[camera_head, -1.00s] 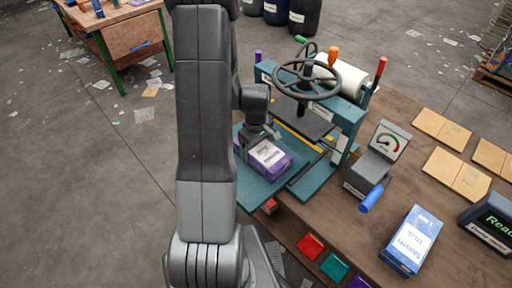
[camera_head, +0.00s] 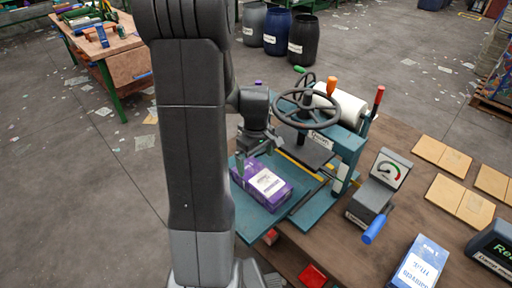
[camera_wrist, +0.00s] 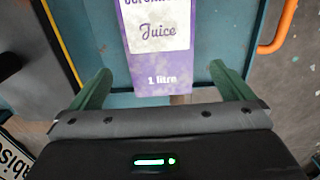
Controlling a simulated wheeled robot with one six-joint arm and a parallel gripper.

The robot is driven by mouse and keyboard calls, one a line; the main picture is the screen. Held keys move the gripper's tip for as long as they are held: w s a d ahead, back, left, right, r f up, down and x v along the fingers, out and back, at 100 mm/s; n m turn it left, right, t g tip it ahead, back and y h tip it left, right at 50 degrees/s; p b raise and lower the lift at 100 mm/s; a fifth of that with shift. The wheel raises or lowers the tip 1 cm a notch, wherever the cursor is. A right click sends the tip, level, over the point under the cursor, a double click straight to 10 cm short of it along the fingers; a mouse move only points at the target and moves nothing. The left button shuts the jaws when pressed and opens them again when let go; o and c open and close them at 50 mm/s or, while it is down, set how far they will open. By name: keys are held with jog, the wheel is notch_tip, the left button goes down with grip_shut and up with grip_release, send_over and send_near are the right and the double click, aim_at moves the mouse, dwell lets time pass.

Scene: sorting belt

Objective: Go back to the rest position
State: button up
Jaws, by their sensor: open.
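A purple juice carton (camera_head: 263,185) with a white label lies on the teal plate (camera_head: 258,224) at the front of the press. My gripper (camera_head: 258,152) is just behind and above the carton in the head view, empty. In the wrist view, the two green fingers of my gripper (camera_wrist: 164,86) stand wide apart. The carton (camera_wrist: 158,72) shows beyond and between them, its label reading "Juice" and "1 litre". My arm hides part of the floor and the left edge of the bench in the head view.
The press (camera_head: 330,120) with its handwheel (camera_head: 308,107) stands close beside my gripper. A gauge box (camera_head: 372,190) with a blue handle, a blue-and-white carton (camera_head: 419,263) and cardboard pieces (camera_head: 442,157) are on the bench to the right.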

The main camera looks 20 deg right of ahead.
notch_tip(320, 180, up, 5)
send_over(256, 178)
jog(key=shift+r, duration=0.15)
notch_tip(256, 178, down, 14)
jog(key=shift+r+p, duration=0.15)
jog(key=shift+p, duration=0.4)
dwell(0.4)
jog(key=shift+w+r, duration=0.1)
jog(key=shift+r, duration=0.05)
dwell(0.3)
